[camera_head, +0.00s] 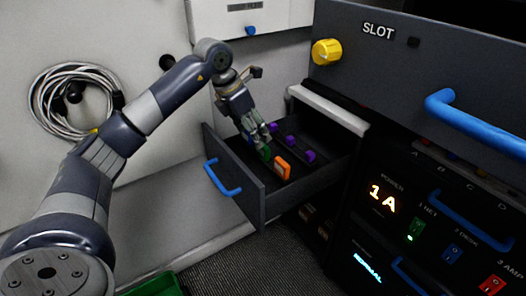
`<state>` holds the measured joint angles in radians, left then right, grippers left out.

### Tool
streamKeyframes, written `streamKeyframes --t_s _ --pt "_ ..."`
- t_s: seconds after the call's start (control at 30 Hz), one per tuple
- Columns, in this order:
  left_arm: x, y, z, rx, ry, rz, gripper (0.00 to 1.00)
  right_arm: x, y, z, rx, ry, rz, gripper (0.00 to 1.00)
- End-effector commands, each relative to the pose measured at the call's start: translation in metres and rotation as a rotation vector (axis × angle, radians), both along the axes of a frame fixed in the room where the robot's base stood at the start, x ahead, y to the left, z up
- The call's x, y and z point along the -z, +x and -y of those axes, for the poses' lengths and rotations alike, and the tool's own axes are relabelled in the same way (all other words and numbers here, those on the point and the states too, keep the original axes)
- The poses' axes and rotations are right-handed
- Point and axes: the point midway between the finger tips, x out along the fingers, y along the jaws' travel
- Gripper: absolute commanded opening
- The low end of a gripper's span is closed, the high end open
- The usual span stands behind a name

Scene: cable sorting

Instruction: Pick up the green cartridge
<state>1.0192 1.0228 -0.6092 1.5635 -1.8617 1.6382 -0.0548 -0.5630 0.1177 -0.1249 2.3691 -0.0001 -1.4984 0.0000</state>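The green cartridge (266,154) is in the open dark drawer (232,190), at its front left, and shows only as a small patch. My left gripper (262,145) points down into the drawer, with its fingertips right at the green cartridge. The fingers hide part of it, and I cannot tell whether they are closed on it. An orange cartridge (283,167) stands just to the right. My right gripper is not in view.
Purple pieces (292,141) lie farther back in the drawer. The drawer has a blue handle (222,180). A dark panel marked SLOT (410,50), with a yellow knob (326,52), is at upper right. A coiled cable (45,100) hangs on the left wall.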

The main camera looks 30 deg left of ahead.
Motion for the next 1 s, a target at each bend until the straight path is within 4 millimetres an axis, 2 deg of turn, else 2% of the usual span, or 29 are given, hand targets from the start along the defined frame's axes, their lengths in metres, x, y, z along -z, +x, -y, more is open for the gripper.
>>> streamKeyframes --t_s 0.1,0.4,0.6,0.87,1.0 --pt "0.014 0.005 0.002 0.0 -0.001 0.0 0.67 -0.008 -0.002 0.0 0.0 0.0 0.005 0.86" --pt "0.033 0.013 0.01 0.003 -0.003 0.001 0.67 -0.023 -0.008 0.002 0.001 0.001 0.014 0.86" --pt "0.061 0.025 0.017 0.001 -0.003 0.001 0.67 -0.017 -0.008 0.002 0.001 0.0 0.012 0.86" --pt "0.064 0.027 0.017 0.001 -0.003 0.002 0.67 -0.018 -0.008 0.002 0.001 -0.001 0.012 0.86" --pt "0.064 0.027 0.017 0.001 -0.003 0.002 0.37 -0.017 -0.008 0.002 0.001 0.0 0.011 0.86"
